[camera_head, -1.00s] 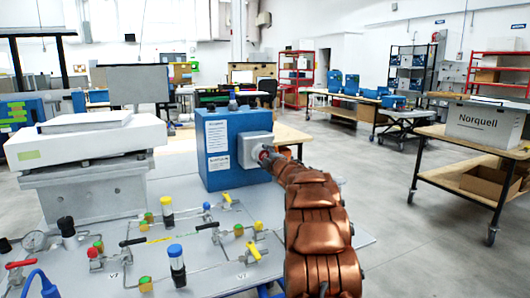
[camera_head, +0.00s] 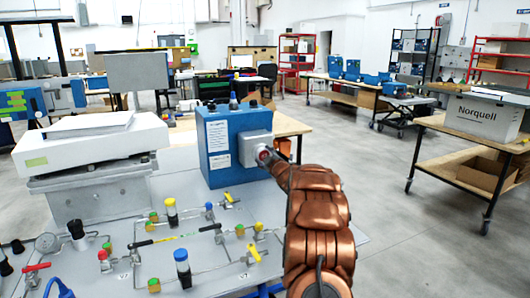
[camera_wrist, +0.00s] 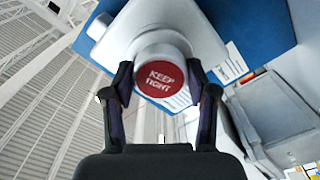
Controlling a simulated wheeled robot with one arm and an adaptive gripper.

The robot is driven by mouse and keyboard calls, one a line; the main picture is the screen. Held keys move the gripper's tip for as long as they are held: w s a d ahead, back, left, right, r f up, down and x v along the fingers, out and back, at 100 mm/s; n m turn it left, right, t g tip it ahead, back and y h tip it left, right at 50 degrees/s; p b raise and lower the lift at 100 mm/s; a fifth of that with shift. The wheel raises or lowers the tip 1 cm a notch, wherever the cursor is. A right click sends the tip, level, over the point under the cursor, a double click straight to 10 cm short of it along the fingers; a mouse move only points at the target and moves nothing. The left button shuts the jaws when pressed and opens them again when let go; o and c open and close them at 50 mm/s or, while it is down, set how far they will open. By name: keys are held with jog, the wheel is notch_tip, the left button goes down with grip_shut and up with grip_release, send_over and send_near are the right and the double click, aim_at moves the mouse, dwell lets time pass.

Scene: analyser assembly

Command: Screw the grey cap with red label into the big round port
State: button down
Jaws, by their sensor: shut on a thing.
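The grey cap with a round red label reading "KEEP TIGHT" (camera_wrist: 161,78) is between the two fingers of my gripper (camera_wrist: 162,95) in the wrist view. The gripper is shut on the cap's sides. In the head view the cap (camera_head: 264,155) is at the face of the light grey square block (camera_head: 250,145) on the side of the blue analyser box (camera_head: 220,170). The round port itself is hidden behind the cap. I cannot tell how deep the cap sits in it.
A grey panel (camera_head: 207,264) with valves, pipes and coloured caps lies in front of the blue box. A white scale-like device (camera_head: 90,145) stands at the left. A cart with a "Norquell" box (camera_head: 485,118) stands at the right. Open floor (camera_head: 380,200) lies between.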

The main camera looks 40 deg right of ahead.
jog(key=shift+a+m+p, duration=0.1)
jog(key=shift+m+p, duration=0.8)
jog(key=shift+p, duration=0.75)
jog(key=shift+m+p, duration=0.6)
jog(key=shift+p, duration=0.4)
jog(key=m+p, duration=0.1)
jog(key=p, duration=0.1)
jog(key=shift+w+p, duration=0.1)
jog(key=shift+p, duration=0.25)
jog(key=m+p, duration=0.4)
jog(key=p, duration=0.2)
jog(key=shift+m+p, duration=0.3)
jog(key=shift+m, duration=0.1)
jog(key=m+p, duration=0.4)
jog(key=shift+m+p, duration=0.3)
jog(key=shift+m, duration=0.1)
jog(key=shift+f+m+p, duration=0.15)
jog(key=shift+m+p, duration=0.35)
jog(key=shift+m, duration=0.6)
